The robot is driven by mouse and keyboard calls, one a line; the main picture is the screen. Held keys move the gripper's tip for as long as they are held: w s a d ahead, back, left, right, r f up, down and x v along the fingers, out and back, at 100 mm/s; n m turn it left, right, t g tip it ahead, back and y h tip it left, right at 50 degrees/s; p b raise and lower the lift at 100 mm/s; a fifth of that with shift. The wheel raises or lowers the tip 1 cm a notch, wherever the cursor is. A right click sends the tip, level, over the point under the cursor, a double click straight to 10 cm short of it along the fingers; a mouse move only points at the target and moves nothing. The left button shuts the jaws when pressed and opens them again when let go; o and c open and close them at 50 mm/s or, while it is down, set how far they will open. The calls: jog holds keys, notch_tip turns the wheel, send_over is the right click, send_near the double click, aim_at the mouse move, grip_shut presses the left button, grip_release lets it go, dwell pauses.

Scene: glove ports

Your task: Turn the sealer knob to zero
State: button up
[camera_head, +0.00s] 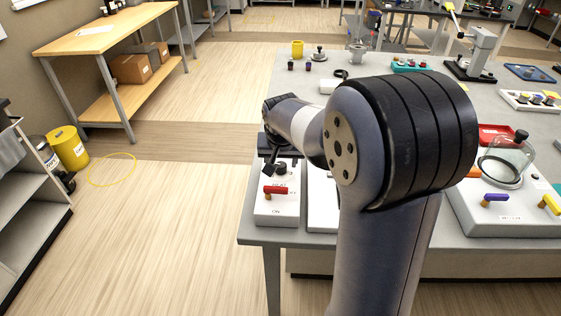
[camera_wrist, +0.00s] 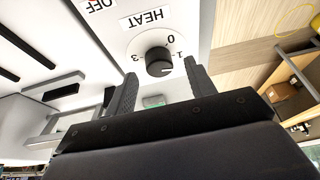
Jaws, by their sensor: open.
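In the head view the knob (camera_head: 281,169) is small and dark, just behind a red handle (camera_head: 276,190). My gripper (camera_wrist: 161,69) is open, its two black fingers on either side of the knob in the wrist view. I cannot tell whether they touch it. The knob's pointer setting is hard to read.
My arm hides part of the table beside the sealer. A glass-domed unit (camera_head: 505,160) with purple and yellow handles stands to the right. A yellow cup (camera_head: 297,49) and small items are at the back. The floor left of the table is mostly clear.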

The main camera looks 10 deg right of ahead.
jog(key=shift+x, duration=0.85)
jog(key=shift+c, duration=0.2)
jog(key=c, duration=0.9)
